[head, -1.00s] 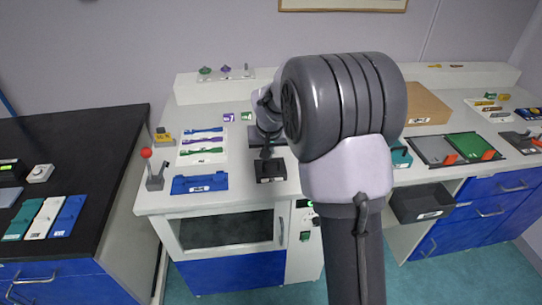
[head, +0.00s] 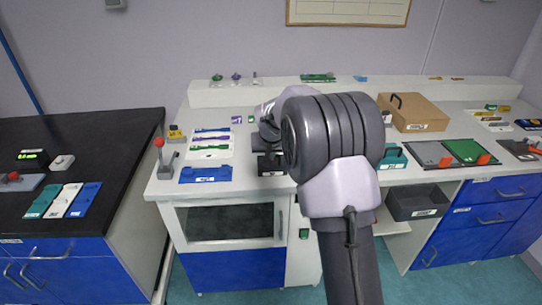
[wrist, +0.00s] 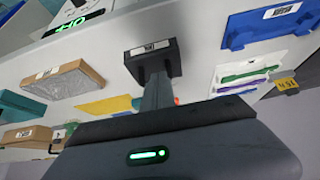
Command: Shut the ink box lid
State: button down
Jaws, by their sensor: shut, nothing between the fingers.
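A small black box (head: 271,166) with a white label on its front, probably the ink box, stands near the front edge of the white bench. In the wrist view the black box (wrist: 151,48) lies straight ahead, its label facing up in the picture. I cannot tell how its lid stands. My gripper (wrist: 154,82) is shut and empty, its fingers pointing at the box and overlapping it in view. I cannot tell whether they touch it. In the head view my arm hides most of the gripper and the area behind the box.
A blue tray (head: 206,174) and a red-knobbed lever (head: 159,143) are left of the box. A teal holder (head: 393,158) and a cardboard box (head: 412,113) are on the right. An oven-like window (head: 229,224) is set in the front below. A black bench (head: 60,150) stands at left.

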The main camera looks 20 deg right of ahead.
jog(key=shift+s+f, duration=0.3)
jog(key=shift+f, duration=0.35)
jog(key=r+p, duration=0.1)
jog(key=r, duration=0.1)
jog(key=w+r+p, duration=0.1)
jog(key=r+p, duration=0.1)
jog(key=shift+w+d, duration=0.1)
jog(key=s+a+r+y, duration=0.1)
jog(key=s+a+r, duration=0.3)
jog(key=s, duration=0.9)
jog(key=s+a+r+y, duration=0.1)
jog(key=s+a+r, duration=0.3)
jog(key=s, duration=1)
jog(key=s+a+r+y, duration=0.1)
jog(key=s+a+r, duration=0.3)
jog(key=s+a, duration=0.4)
jog(key=s, duration=0.6)
jog(key=shift+r+m+y+p, duration=0.25)
jog(key=shift+m+y+p, duration=0.05)
jog(key=shift+m+y, duration=0.1)
